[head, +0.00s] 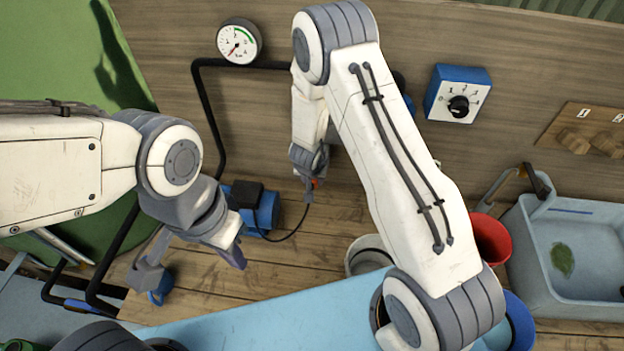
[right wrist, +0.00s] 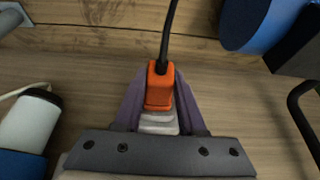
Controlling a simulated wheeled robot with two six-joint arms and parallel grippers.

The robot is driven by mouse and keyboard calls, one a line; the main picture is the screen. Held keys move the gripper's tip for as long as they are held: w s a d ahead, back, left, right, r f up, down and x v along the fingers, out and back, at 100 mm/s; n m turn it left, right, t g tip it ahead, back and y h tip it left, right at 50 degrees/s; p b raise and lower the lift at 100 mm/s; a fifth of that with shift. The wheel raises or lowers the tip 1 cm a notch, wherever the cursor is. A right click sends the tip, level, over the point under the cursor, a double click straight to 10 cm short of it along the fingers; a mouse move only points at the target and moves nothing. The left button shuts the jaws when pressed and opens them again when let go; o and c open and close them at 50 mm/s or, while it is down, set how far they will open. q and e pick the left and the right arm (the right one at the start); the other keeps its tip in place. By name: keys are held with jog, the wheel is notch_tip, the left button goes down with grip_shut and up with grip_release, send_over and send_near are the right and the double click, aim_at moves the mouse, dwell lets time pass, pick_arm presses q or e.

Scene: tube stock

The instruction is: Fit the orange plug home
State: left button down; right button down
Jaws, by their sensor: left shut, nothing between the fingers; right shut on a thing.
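The orange plug (right wrist: 160,86) is between the purple-grey fingers of my right gripper (right wrist: 158,100), with a black cable leaving its far end. The cable (head: 296,232) hangs down and curves to a blue machine (head: 266,210). No socket can be made out clearly in either view. My left gripper (head: 236,255) is shut and empty, left of the machine above the wooden floor.
A gauge (head: 239,42) with a black pipe and a blue dial box (head: 458,94) are on the wall. A white bucket (head: 362,254), a red bucket (head: 492,240) and a sink (head: 535,265) stand right. A light-blue surface (head: 270,318) spans the front.

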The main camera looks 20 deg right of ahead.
jog(key=shift+w+d+p, duration=0.1)
jog(key=shift+w+p, duration=0.05)
jog(key=shift+p, duration=0.15)
dwell(0.4)
dwell(0.5)
jog(key=shift+c, duration=2.1)
grip_release()
jog(key=p+v, duration=0.2)
jog(key=v, duration=0.8)
jog(key=shift+r+p, duration=0.2)
jog(key=shift+p, duration=0.1)
